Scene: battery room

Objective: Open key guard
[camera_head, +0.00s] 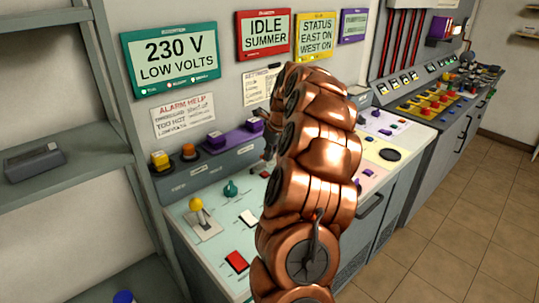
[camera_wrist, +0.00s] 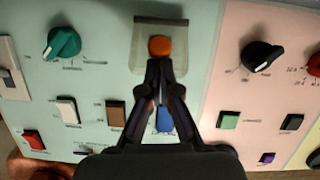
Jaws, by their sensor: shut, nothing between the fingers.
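In the wrist view a greyish, see-through-looking plate (camera_wrist: 145,28) lies on the pale green panel, with a round orange knob (camera_wrist: 159,46) at its middle. This looks like the key guard, but I cannot tell its hinge side or whether it is raised. My gripper (camera_wrist: 159,64) is shut and empty, its fingertips just below the knob in the picture; I cannot tell whether they touch it. A blue piece (camera_wrist: 164,119) shows between the finger links, partly hidden. In the head view my copper arm covers the guard.
A teal rotary knob (camera_wrist: 63,43) sits left of the plate and a black one (camera_wrist: 260,56) right, on the pink panel. Several small rocker switches lie around the gripper. In the head view a yellow-topped lever (camera_head: 196,204) stands at the console's left; a grey shelf (camera_head: 70,180) borders it.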

